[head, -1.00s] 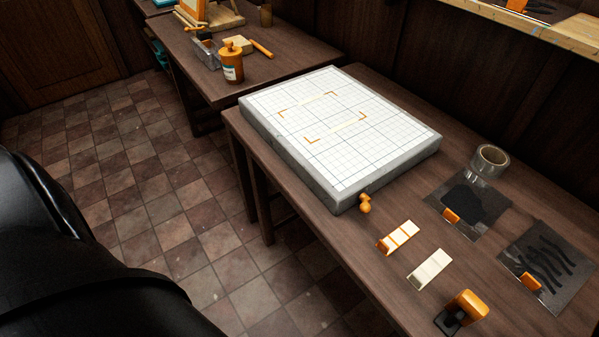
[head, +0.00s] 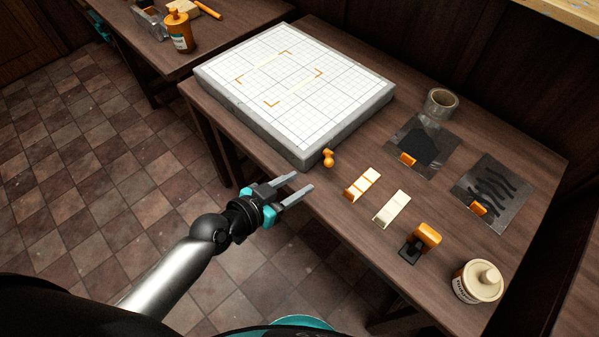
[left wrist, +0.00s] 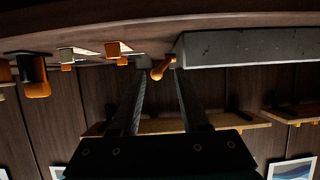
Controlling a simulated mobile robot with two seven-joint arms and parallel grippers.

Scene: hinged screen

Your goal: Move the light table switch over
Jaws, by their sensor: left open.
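The light table (head: 300,80) is a grey slab with a white gridded top and orange corner marks, lying on the brown table. Its switch is the orange knob (head: 328,158) at the slab's near right corner. It also shows in the left wrist view (left wrist: 161,68), between the finger lines and beyond the tips. My left gripper (head: 299,187) is open and empty, just off the table's front edge, to the left of and nearer than the knob, not touching it. My right gripper is not in view.
Two small pale blocks (head: 362,184) (head: 392,208), an orange-handled stamp (head: 422,241) and a lidded jar (head: 477,281) stand along the table's front right. Two dark sheets (head: 423,144) (head: 491,192) and a tape roll (head: 440,103) lie behind. A second table (head: 215,40) stands at upper left.

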